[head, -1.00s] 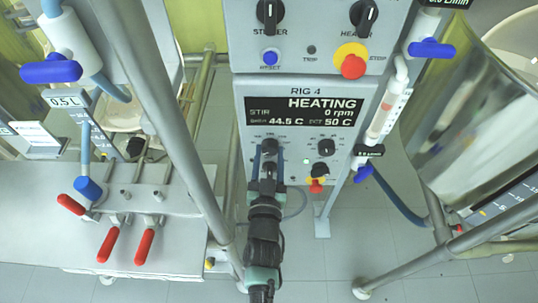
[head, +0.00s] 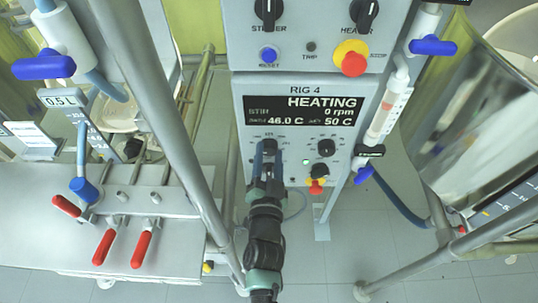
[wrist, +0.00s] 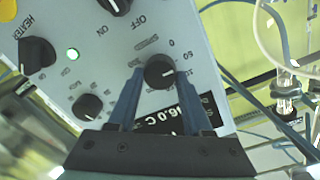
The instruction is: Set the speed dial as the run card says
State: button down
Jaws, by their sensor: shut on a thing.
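The Rig 4 control box (head: 243,150) has a display (head: 303,109) reading HEATING, STIR 0 rpm, 46.0 C and a second value of 50 C. Below it, the left dial (head: 269,145) is at my gripper (head: 267,158), which partly covers it. In the wrist view that dial, a black knob (wrist: 160,70) with a pale pointer line and a printed scale around it, sits between the blue fingers of my gripper (wrist: 160,82). The fingers are closed on its sides. The scale figures are too blurred to read surely. I cannot make out a run card.
A second dial (head: 326,147) and a red-yellow stop button (head: 316,186) are to the right. An upper panel has two switches and a larger stop button (head: 352,61). A steel post (head: 165,110), red-handled valves (head: 142,249) and a glass vessel (head: 440,120) flank the box.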

jog(key=shift+c, duration=1.6)
grip_release()
jog(key=shift+s, duration=0.15)
jog(key=shift+s+f, duration=0.1)
jog(key=shift+s, duration=0.15)
jog(key=s+b, duration=0.2)
jog(key=s, duration=1)
jog(key=shift+a+r, duration=0.2)
jog(key=shift+r, duration=0.15)
jog(key=shift+s, duration=0.1)
